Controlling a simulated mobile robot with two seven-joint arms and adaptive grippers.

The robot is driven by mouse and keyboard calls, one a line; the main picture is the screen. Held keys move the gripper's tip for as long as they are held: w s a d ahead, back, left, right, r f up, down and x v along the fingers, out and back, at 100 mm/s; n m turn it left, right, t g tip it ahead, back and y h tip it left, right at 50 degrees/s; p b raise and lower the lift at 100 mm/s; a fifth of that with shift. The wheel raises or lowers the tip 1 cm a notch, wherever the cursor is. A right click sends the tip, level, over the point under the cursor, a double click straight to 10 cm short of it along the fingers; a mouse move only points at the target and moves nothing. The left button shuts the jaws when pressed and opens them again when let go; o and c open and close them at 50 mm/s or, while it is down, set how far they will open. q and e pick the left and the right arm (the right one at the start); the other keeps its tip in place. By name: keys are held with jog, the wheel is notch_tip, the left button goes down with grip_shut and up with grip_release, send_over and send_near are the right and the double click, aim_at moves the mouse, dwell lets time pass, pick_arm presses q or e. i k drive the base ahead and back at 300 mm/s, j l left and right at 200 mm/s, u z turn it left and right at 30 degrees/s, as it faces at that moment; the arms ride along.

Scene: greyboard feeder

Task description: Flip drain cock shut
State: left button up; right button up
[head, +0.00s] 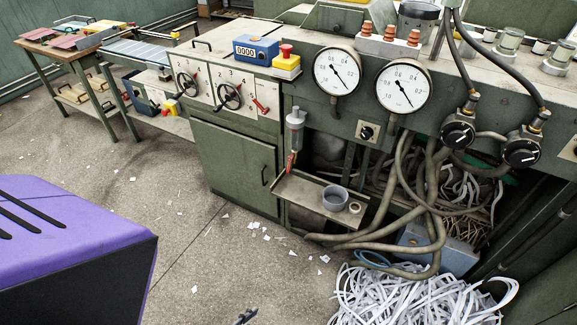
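The drain cock appears to be the small fitting with a red lever (291,162), under a grey and clear cylinder (296,122) on the front of the green machine. The red lever hangs roughly downward above a small metal tray (300,188). Whether it is open or shut is too small to tell. A dark tip (245,316) at the bottom edge looks like part of my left gripper, well below and apart from the cock. The rest of it is out of frame, so its opening cannot be seen. My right gripper is not in view.
A grey cup (335,198) stands on the tray. Thick hoses (405,190) hang to the right, above a heap of paper shreds (420,298). A green cabinet door (232,165) is to the left. The floor (190,260) in front is mostly clear, with paper scraps.

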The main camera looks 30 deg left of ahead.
aim_at(290, 157)
jog(key=i+j, duration=0.3)
jog(key=j, duration=0.2)
jog(key=i+j, duration=0.3)
jog(key=j, duration=0.15)
jog(key=i+j, duration=0.35)
jog(key=j, duration=0.15)
jog(key=u, duration=0.05)
